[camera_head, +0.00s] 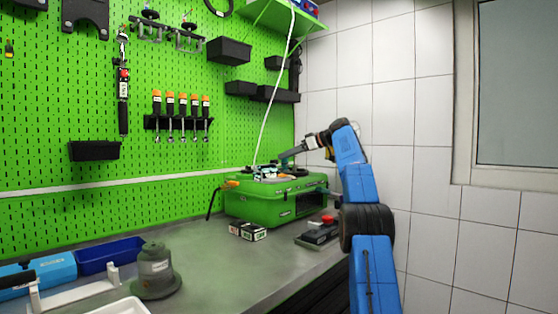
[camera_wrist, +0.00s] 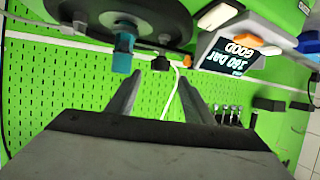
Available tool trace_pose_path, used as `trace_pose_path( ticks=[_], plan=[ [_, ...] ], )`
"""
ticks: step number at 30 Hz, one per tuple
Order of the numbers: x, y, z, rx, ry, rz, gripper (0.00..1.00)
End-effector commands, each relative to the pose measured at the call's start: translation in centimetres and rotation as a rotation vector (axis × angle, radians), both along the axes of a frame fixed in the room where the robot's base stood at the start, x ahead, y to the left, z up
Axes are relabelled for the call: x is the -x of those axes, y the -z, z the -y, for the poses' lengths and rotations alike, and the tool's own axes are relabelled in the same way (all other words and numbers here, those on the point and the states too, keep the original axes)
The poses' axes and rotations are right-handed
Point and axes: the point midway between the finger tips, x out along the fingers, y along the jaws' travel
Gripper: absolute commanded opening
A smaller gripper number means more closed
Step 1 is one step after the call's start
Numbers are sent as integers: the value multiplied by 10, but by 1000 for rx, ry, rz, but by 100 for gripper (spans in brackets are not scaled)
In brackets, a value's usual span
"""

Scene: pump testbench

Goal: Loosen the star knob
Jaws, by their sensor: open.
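In the head view my gripper (camera_head: 286,157) is at the top of the green pump case (camera_head: 262,207), above its back part. In the wrist view my gripper (camera_wrist: 160,84) has its two dark fingers apart, with nothing held between them. A large dark round part (camera_wrist: 150,14) with a teal cylinder (camera_wrist: 123,55) lies ahead of the left finger, at the upper left. A small black knob-like piece (camera_wrist: 160,63) shows just beyond the gap between the fingertips. I cannot tell for sure which part is the star knob; it is too small in the head view.
A display (camera_wrist: 228,52) with upside-down text is right of the fingers. A white hose (camera_head: 272,95) rises from the case. A red-topped black box (camera_head: 319,231) and small labelled boxes (camera_head: 248,231) stand in front. A grey pump part (camera_head: 155,270) is at the bench's near left.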

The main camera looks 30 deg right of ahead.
Motion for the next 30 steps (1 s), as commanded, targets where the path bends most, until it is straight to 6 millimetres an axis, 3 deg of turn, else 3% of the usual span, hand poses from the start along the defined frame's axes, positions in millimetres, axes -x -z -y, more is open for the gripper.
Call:
trace_pose_path(
  ticks=[9,15,30],
  plan=[
    [46,-23,37,0,3,0,47],
    [65,-33,51,-1,2,1,47],
    [73,-37,56,-1,1,-2,47]
  ],
)
